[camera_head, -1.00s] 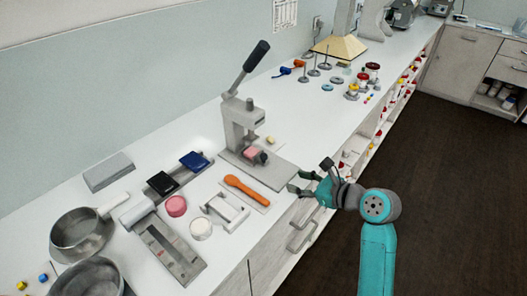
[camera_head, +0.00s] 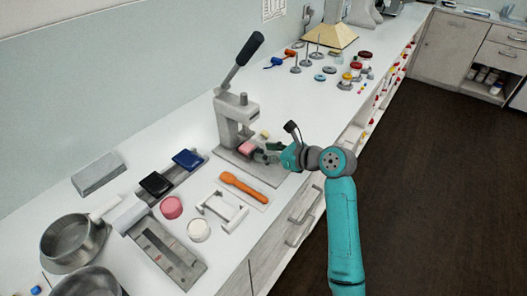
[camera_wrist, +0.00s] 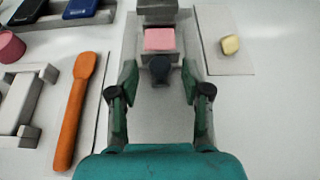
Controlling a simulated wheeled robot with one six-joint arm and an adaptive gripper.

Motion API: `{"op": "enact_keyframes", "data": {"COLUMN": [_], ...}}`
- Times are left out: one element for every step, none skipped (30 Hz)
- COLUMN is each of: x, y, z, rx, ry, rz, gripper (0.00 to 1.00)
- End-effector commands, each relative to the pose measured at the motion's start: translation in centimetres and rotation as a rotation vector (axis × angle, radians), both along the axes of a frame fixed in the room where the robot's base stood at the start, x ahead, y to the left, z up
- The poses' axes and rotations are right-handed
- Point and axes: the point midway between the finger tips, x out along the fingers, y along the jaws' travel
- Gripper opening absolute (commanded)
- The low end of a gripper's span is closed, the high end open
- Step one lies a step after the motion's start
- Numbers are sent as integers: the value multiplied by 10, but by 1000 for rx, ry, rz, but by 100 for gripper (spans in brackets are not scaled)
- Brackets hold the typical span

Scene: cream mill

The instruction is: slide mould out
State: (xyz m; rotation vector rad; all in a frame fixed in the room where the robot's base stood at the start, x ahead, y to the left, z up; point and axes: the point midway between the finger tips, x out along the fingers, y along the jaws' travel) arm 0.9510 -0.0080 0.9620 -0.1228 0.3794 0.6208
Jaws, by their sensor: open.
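The mould (camera_wrist: 159,60) sits under the ram of the grey lever press (camera_head: 235,122), on its base plate. Pink material (camera_wrist: 159,39) shows on top of it, and a dark round knob (camera_wrist: 160,68) faces my gripper. In the head view the pink part (camera_head: 246,147) is partly hidden beside my gripper (camera_head: 262,151). In the wrist view my gripper (camera_wrist: 158,90) is open, with one finger on each side of the knob and a little short of it. The fingers are apart from the mould. The press lever (camera_head: 245,55) stands raised.
An orange spatula (camera_wrist: 76,110) lies left of the press plate. A small yellow block (camera_wrist: 230,45) rests on a sheet at the right. A white frame (camera_head: 222,209), pink tub (camera_head: 171,207) and white tub (camera_head: 199,229) stand nearer. Stamps on stands occupy the far counter.

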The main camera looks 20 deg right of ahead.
Motion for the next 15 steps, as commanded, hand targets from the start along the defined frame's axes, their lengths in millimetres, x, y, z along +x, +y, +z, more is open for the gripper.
{"op": "enact_keyframes", "data": {"x": [4, 6, 8, 9, 10, 11, 12, 12, 12, 12, 12, 12, 12, 12, 12], "y": [3, 4, 6, 7, 8, 8, 9, 9, 9, 9, 9, 9, 9, 9, 9], "z": [-2, -3, -4, -5, -5, -6, -6, -6, -6, -6, -6, -6, -6, -6, -6], "rx": [0, 0, -1, -1, -1, -1, -2, -2, -2, -2, -2, -2, -2, -2, -2], "ry": [1, 1, 0, -1, -1, -1, 0, 0, 0, 0, 0, 0, 0, 0, 0], "rz": [1, 1, 0, 0, 0, 0, -1, -1, -1, -1, -1, -1, -1, -1, -1], "gripper": [48, 48, 48, 48, 48, 48, 48, 48, 48, 48, 48, 48, 48, 48, 46]}}
